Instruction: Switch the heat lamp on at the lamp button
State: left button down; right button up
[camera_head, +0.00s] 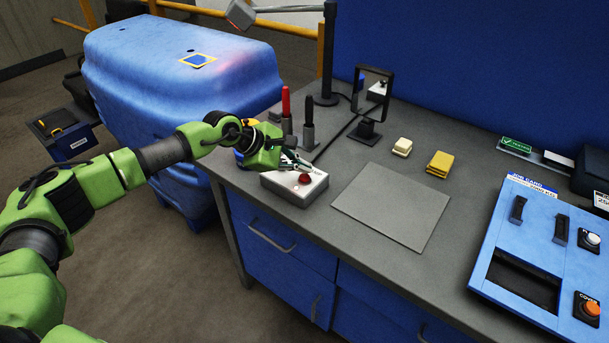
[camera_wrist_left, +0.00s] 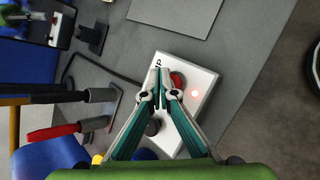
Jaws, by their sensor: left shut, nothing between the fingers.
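The white lamp button box (camera_head: 290,190) stands at the counter's near left edge, with a red button (camera_head: 304,179) on top. In the left wrist view the red button (camera_wrist_left: 178,81) is partly hidden by a fingertip, beside a small glowing red light (camera_wrist_left: 194,93) and a dark knob (camera_wrist_left: 152,128). My left gripper (camera_head: 303,166) is shut and empty, its tips over the box close to the red button; I cannot tell whether they touch it. The heat lamp's head (camera_head: 240,14) hangs over the blue covered bulk (camera_head: 130,75); a faint reddish glow shows there. My right gripper is out of view.
Red-handled (camera_head: 286,103) and black-handled tools (camera_head: 309,115) stand behind the box. A framed stand (camera_head: 368,128), a grey mat (camera_head: 390,205), pale (camera_head: 402,146) and yellow blocks (camera_head: 440,163) lie right of it. A blue panel (camera_head: 530,240) is at far right.

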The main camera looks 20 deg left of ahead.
aim_at(302, 177)
pick_arm(q)
jog(key=shift+r+p, duration=1.5)
jog(key=shift+r, duration=1.55)
